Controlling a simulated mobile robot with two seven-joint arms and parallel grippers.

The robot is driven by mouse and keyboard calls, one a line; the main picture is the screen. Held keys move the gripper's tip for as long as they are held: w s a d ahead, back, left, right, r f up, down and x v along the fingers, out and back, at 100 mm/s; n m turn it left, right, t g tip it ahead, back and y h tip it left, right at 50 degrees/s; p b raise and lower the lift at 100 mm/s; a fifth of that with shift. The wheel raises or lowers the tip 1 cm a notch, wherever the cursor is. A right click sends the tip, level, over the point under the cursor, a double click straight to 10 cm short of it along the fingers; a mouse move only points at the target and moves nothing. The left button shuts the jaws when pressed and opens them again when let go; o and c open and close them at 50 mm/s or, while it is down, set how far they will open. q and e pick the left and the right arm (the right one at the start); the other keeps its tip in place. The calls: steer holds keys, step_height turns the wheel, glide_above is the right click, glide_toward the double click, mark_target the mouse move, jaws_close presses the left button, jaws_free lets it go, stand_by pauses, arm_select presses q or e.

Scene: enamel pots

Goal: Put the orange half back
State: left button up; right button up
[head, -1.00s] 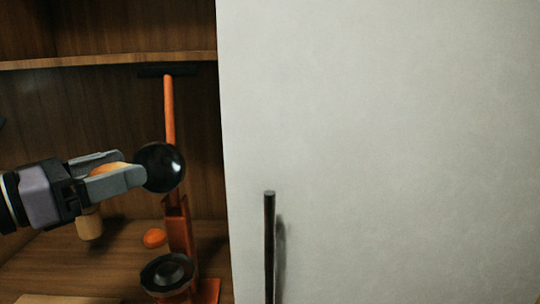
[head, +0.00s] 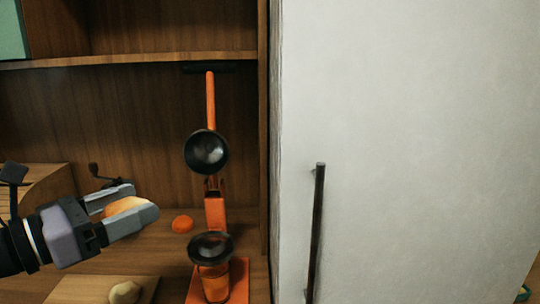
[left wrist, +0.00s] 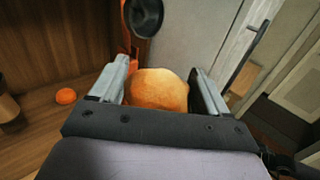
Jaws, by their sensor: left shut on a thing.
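My left gripper (head: 140,200) is shut on the orange half (head: 122,206), a rounded yellow-orange piece held above the counter. In the left wrist view the orange half (left wrist: 157,90) sits between both fingers, its domed side showing. A smaller, redder orange piece (head: 182,223) lies on the counter beside the press; it also shows in the left wrist view (left wrist: 66,96). The orange press (head: 215,212) stands right of my gripper, its black upper cup (head: 206,152) raised above the black lower bowl (head: 211,248). My right gripper is not in view.
A glass with orange contents (head: 214,284) stands under the lower bowl. A board (head: 75,289) with a beige round thing (head: 125,292) lies at the front. A shelf (head: 140,58) runs above. A white door (head: 420,130) with a dark handle (head: 316,230) bounds the right.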

arm_select(q)
steer(key=s+f+n+t+y, duration=0.1)
steer(key=s+f, duration=0.1)
steer(key=f, duration=0.7)
steer(key=s+f+n+t+y, duration=0.1)
steer(key=s+f+y, duration=0.1)
steer(key=f, duration=0.7)
steer(key=shift+s+a+f+n+y, duration=0.25)
steer(key=shift+s+n+y, duration=0.05)
steer(key=shift+s+n, duration=0.15)
